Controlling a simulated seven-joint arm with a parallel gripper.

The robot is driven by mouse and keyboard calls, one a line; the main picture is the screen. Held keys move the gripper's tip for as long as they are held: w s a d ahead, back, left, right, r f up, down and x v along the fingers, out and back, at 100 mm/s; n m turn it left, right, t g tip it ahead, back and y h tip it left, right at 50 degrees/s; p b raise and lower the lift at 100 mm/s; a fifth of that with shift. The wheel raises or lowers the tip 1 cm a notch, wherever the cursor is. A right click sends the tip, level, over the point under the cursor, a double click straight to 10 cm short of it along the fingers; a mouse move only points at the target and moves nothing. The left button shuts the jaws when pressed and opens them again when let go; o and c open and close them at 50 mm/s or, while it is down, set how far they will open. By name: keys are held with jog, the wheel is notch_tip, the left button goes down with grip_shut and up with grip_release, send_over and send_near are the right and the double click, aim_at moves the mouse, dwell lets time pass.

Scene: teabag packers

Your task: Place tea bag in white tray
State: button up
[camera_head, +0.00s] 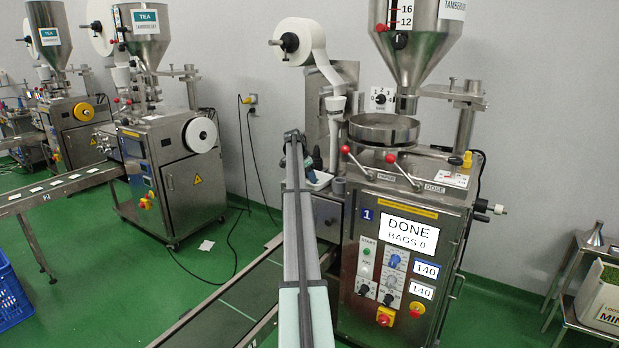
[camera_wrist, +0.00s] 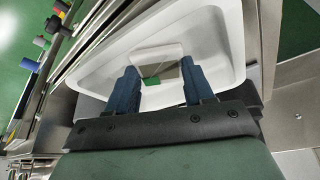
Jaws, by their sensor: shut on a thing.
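The white tray (camera_wrist: 222,40) fills much of the wrist view, with its rim and sloping walls around my fingers. My gripper (camera_wrist: 158,70) has its two dark blue fingers over the tray. They are shut on the tea bag (camera_wrist: 157,52), a small pale piece with a grey and a green patch below its upper edge. The tea bag is held over or inside the tray; I cannot tell whether it touches the floor. In the head view a bit of the white tray (camera_head: 320,182) shows beside the machine, and my arm hides most of the gripper and the tea bag.
The packing machine (camera_head: 405,255) stands right of my arm, with its red-knobbed levers and round pan close by. A conveyor (camera_head: 232,302) runs low at the left. Metal edges flank the tray in the wrist view. A side table with a bin (camera_head: 600,305) is at far right.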

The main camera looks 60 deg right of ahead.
jog(key=shift+f, duration=0.1)
jog(key=o, duration=1)
jog(key=v, duration=1.2)
jog(key=shift+w+a, duration=0.1)
